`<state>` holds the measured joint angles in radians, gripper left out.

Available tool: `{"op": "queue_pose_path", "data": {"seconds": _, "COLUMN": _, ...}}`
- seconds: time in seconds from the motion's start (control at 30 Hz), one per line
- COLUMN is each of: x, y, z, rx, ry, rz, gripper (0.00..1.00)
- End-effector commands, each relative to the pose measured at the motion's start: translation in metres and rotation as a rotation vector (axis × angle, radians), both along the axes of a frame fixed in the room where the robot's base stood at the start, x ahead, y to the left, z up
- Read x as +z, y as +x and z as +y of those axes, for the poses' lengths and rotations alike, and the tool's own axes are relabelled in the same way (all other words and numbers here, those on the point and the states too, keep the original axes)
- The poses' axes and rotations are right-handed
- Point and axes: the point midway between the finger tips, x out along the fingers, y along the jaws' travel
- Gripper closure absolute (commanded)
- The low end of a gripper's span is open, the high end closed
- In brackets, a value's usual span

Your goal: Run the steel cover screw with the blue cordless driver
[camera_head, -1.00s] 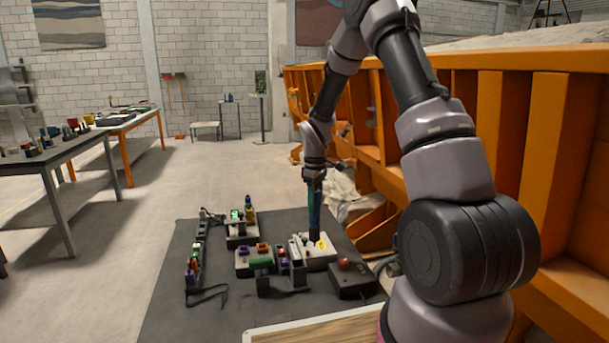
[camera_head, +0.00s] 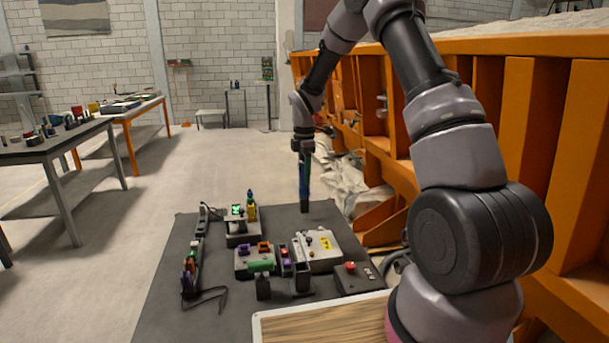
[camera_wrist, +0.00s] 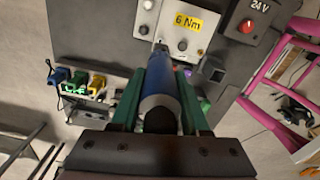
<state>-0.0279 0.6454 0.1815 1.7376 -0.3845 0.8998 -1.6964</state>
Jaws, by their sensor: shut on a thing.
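My gripper (camera_wrist: 157,100) is shut on the blue cordless driver (camera_wrist: 160,82), with a green finger on each side of its body. In the head view my gripper (camera_head: 303,150) holds the driver (camera_head: 304,188) upright, its lower end just behind the light grey box (camera_head: 318,262). That box, with a yellow 6 Nm label (camera_wrist: 188,22), lies ahead of the driver's thin tip in the wrist view. Several round metal pieces show on its face, one (camera_wrist: 182,44) close to the tip; I cannot tell which is the steel cover screw. The tip appears clear of the box.
A dark box with a red button (camera_head: 350,267), marked 24 V, sits right of the light box. A grey block with coloured parts (camera_head: 255,262) and a unit with a green display (camera_head: 238,211) stand left. Orange wall panels (camera_head: 480,120) rise at right.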

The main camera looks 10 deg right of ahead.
Motion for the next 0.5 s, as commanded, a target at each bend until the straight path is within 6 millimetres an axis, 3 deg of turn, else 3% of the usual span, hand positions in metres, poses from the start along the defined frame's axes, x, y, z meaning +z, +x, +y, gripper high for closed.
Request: {"op": "queue_pose_path", "data": {"seconds": 0.5, "x": -0.040, "y": 0.000, "z": 0.000, "rx": -0.001, "ry": 0.000, "rz": 0.000, "gripper": 1.00}}
